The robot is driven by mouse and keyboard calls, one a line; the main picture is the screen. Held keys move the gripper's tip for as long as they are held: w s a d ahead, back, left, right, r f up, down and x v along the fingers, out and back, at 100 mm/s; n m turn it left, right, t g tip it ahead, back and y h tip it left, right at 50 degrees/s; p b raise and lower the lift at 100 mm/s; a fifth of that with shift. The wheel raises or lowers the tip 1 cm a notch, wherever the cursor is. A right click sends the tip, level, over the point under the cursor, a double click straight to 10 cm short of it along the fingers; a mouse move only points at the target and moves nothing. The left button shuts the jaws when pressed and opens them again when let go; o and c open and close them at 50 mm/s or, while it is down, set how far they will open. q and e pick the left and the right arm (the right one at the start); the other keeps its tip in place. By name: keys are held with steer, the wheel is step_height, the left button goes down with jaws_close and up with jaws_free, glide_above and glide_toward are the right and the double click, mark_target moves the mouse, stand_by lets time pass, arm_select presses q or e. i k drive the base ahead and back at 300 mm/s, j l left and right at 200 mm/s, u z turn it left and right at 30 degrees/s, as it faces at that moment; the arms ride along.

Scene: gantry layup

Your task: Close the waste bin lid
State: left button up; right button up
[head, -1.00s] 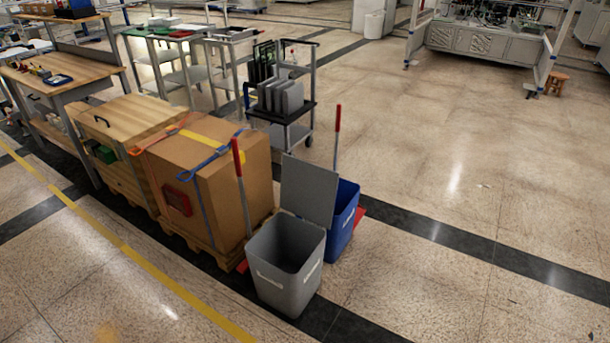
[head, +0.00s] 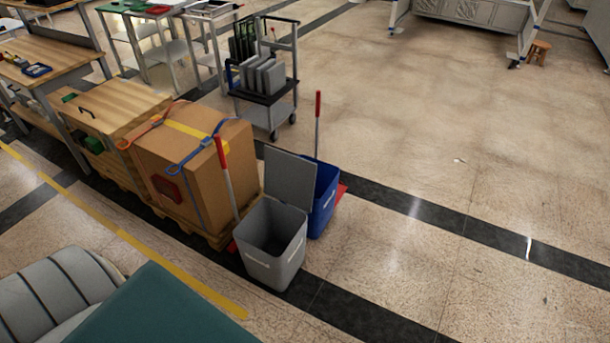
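The dark inside of the bin shows from above; I cannot make out any contents. Neither of my grippers is in view.
A blue bin (head: 322,205) stands right behind the lid. Red-handled poles (head: 223,165) rise beside the bins. A strapped cardboard box (head: 185,180) on a pallet is to the left. A trolley (head: 268,85) stands behind. Floor to the right is clear.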

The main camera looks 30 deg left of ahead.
mark_target(288, 178)
steer(key=i, duration=2.15)
steer(key=i+u, duration=0.1)
steer(key=i, duration=0.6)
steer(key=i+l+u, duration=0.1)
steer(key=i, duration=0.65)
steer(key=i+l+u, duration=0.1)
steer(key=i, duration=0.6)
steer(key=i+l+u, duration=0.1)
steer(key=u, duration=2.55)
steer(key=i+j+u, duration=0.1)
steer(key=u, duration=0.3)
steer(key=i+u, duration=0.2)
steer(key=u, duration=0.15)
steer(key=i+j+u, duration=0.1)
steer(key=u, duration=0.3)
